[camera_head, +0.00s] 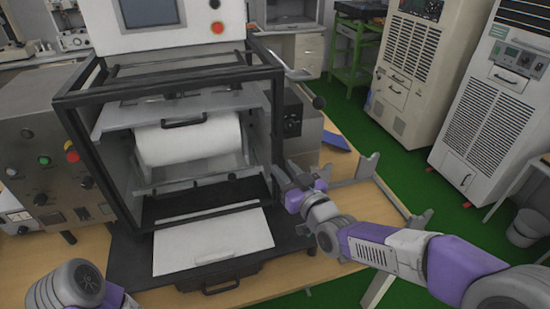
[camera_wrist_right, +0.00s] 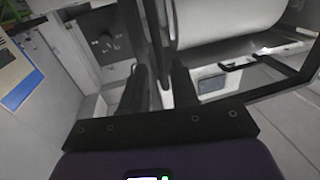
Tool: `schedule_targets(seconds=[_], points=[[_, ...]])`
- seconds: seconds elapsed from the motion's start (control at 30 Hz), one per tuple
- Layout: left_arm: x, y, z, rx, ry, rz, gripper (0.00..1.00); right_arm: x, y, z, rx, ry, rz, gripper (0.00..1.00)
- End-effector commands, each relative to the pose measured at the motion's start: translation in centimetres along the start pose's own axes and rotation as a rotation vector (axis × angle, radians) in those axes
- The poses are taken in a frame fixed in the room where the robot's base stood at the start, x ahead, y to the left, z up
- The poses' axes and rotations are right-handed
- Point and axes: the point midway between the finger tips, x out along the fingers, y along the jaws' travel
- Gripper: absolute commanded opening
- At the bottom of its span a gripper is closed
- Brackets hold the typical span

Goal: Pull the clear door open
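The clear door is see-through, on the front of the black-framed machine (camera_head: 70,125), with a white roller (camera_head: 190,140) behind it. Its black handle (camera_head: 184,121) shows in front of the roller and also in the right wrist view (camera_wrist_right: 266,57). I cannot tell from these frames whether the door is fully shut. My right gripper (camera_head: 287,178) is at the machine's lower right front corner, to the right of and below the handle. In the right wrist view its two dark fingers (camera_wrist_right: 158,88) stand apart, with no handle between them. My left gripper is out of view; only part of that arm shows.
A white panel (camera_head: 213,243) lies flat in front of the machine. A control box with a red button (camera_head: 72,156) stands at left.

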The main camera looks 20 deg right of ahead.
Motion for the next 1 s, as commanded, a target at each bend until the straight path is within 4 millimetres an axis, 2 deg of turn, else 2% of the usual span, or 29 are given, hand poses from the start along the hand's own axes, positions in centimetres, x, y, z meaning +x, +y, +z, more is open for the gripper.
schedule_targets(seconds=[0.1,0.3,0.67,0.7,0.9,1.0], points=[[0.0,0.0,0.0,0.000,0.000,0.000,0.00,2.0,-0.1,0.1,-0.001,-0.002,-0.002,0.29],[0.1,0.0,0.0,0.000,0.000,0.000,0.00,4.4,-0.1,0.1,0.001,-0.003,-0.002,0.29],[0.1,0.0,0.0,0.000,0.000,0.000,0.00,5.2,-0.1,0.1,0.001,-0.003,-0.001,0.29],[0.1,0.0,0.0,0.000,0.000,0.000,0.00,5.2,-0.1,0.1,0.001,-0.003,-0.001,0.28],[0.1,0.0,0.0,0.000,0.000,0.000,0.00,5.1,-0.1,0.1,0.001,-0.003,-0.001,0.00],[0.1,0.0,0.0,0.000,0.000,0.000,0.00,5.1,-0.1,0.1,0.001,-0.003,-0.001,0.00]])
